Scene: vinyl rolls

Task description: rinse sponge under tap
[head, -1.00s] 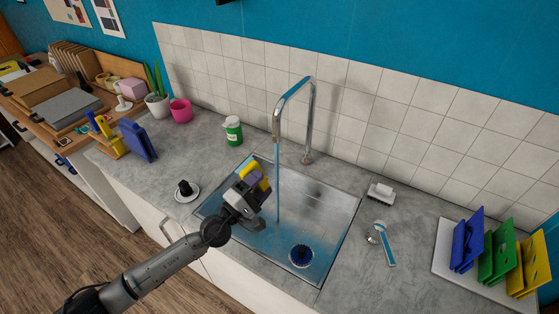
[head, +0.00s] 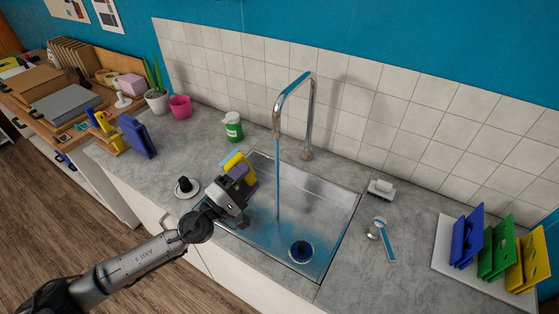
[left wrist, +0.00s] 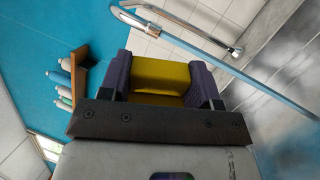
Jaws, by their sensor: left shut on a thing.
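My left gripper (head: 241,176) is over the left part of the sink (head: 330,215). It is shut on a yellow sponge (head: 236,160), which shows between the two purple-grey fingers in the left wrist view (left wrist: 163,77). The tap (head: 310,115) arches over the sink, and a blue stream of water (head: 277,185) falls from its spout into the basin. The sponge is to the left of the stream, apart from it. In the left wrist view the stream (left wrist: 215,60) runs slanting past the right of the gripper. My right gripper does not show.
A round dark drain (head: 301,251) lies in the basin. A small saucer with a black knob (head: 186,188) and a green jar (head: 233,127) stand left of the sink. A brush (head: 385,240), a soap dish (head: 381,189) and a rack of coloured boards (head: 485,245) stand to the right.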

